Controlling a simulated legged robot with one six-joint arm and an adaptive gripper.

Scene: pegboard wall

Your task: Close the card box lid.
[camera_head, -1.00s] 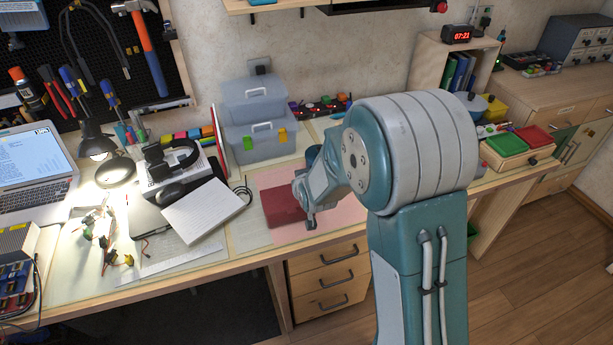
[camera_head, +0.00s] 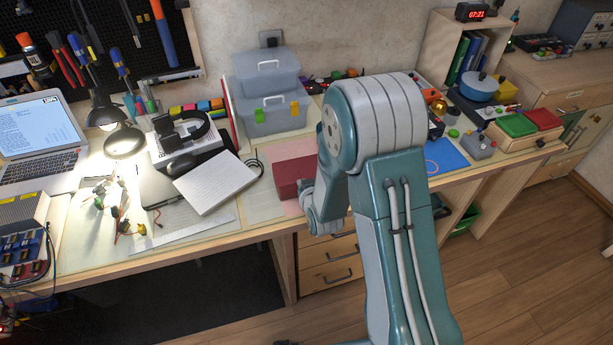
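The red card box (camera_head: 294,172) sits on the pink mat (camera_head: 292,207) near the front of the desk, left of my arm. It shows as a plain red block with a lighter upper part and a darker front. Its right side is hidden behind my arm, and I cannot tell for certain how its lid stands. My gripper (camera_head: 322,222) is low at the right front of the box, close to the desk's front edge. Its fingers are too small and covered to tell open from shut, and I cannot tell whether it touches the box.
A notepad (camera_head: 212,183) and a mouse (camera_head: 180,166) lie left of the box. A grey toolbox (camera_head: 270,92) stands behind it. A blue mat (camera_head: 447,157) lies right of my arm. Drawers (camera_head: 328,262) are below the desk edge. A lit lamp (camera_head: 123,139) stands at left.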

